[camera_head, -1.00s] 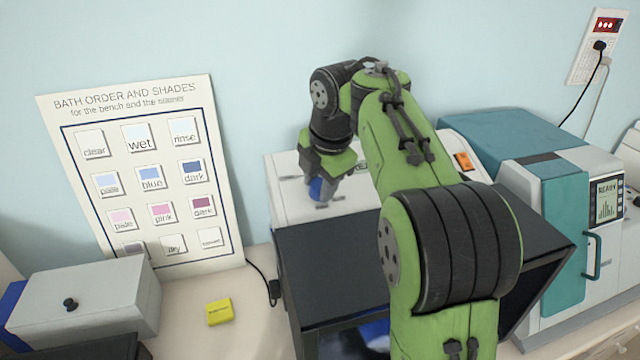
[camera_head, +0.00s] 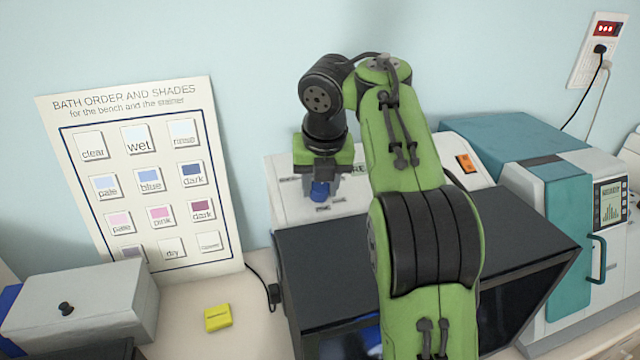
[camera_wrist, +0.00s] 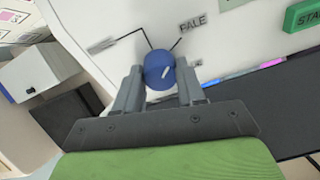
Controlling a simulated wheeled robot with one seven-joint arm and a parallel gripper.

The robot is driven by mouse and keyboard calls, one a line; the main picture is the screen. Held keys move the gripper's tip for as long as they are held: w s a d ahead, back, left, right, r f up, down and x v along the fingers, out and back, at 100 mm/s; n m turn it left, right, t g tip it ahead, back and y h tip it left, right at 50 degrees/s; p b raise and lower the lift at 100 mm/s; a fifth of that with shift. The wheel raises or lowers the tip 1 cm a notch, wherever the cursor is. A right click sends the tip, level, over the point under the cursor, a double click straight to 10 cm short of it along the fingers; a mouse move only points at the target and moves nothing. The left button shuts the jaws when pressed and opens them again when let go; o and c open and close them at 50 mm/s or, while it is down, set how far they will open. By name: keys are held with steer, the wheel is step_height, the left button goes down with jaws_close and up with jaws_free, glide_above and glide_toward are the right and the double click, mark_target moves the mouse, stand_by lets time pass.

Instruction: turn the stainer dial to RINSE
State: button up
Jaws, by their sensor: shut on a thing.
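The stainer (camera_head: 285,205) is a white machine with a dark front, standing against the wall. Its blue dial (camera_wrist: 159,70) sits on the white panel and has a pale pointer mark. In the wrist view the mark slants up to the right, roughly toward the line leading to the "PALE" label (camera_wrist: 192,22). Another label, to the left (camera_wrist: 102,44), is too blurred to read. My gripper (camera_wrist: 160,80) is shut on the dial, one finger on each side. The dial also shows below my gripper in the head view (camera_head: 319,190). A RINSE label cannot be made out on the panel.
A green start button (camera_wrist: 303,14) is at the right of the panel. A bath-order poster (camera_head: 150,180) leans on the wall at left. A yellow block (camera_head: 217,317) and grey drawer box (camera_head: 80,300) are on the bench. A teal-and-white machine (camera_head: 560,210) stands at right.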

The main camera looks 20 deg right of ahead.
steer(key=n, duration=0.4)
steer(key=shift+n+h, duration=0.3)
steer(key=shift+n, duration=2.1)
steer(key=o, duration=1.1)
steer(key=shift+c, duration=0.2)
steer(key=p+v, duration=0.6)
steer(key=v, duration=0.9)
steer(key=shift+s+r, duration=0.25)
steer(key=shift+s, duration=0.25)
steer(key=shift+a, duration=0.15)
